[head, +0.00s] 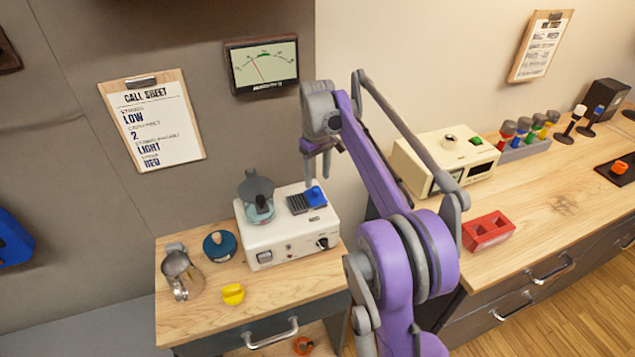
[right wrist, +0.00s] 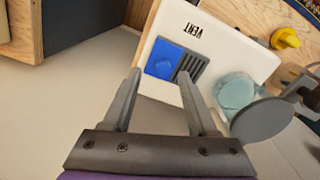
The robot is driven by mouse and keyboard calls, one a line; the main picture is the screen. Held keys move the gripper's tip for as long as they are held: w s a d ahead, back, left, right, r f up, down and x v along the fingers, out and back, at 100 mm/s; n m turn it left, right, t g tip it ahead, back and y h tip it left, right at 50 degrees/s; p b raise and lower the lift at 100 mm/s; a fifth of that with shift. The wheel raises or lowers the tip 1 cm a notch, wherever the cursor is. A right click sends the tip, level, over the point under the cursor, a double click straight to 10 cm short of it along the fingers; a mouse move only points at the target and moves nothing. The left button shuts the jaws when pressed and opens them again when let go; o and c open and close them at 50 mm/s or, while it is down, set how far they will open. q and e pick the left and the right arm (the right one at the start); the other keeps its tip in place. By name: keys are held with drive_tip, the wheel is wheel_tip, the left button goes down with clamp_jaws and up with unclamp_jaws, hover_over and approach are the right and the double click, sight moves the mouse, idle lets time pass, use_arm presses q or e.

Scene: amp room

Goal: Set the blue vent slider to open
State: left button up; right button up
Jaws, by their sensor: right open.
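The blue vent slider (head: 315,196) sits at the right end of a dark slotted vent (head: 298,204) on top of a cream box (head: 272,247) on the small wooden table. In the right wrist view the slider (right wrist: 163,61) covers one end of the vent, and the slats (right wrist: 190,66) beside it are bare. My right gripper (head: 318,170) is above and behind the box, apart from the slider. In the right wrist view its two fingers (right wrist: 160,85) are spread and empty, with the slider beyond them. My left gripper is not in view.
A teal jar with a raised grey lid (head: 258,195) stands on the box, left of the vent. A metal jug (head: 178,275), a blue round item (head: 219,246) and a yellow piece (head: 233,294) lie nearby. A wall meter (head: 262,66) hangs behind.

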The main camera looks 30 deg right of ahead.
sight(317, 188)
wheel_tip(317, 188, up, 7)
drive_tip(key=shift+p, duration=0.4)
drive_tip(key=s+a+f+t, duration=0.3)
drive_tip(key=s+a, duration=0.7)
drive_tip(key=a, duration=0.2)
drive_tip(key=s+a+f+t, duration=0.1)
drive_tip(key=s+a+f, duration=0.3)
drive_tip(key=s+f, duration=0.2)
drive_tip(key=s+a+f+t, duration=0.1)
drive_tip(key=s+a+f, duration=0.3)
drive_tip(key=s+f, duration=0.3)
drive_tip(key=s, duration=0.4)
drive_tip(key=shift+a+f+m, duration=0.15)
drive_tip(key=shift+f+m, duration=0.05)
drive_tip(key=shift+m, duration=0.2)
idle(0.4)
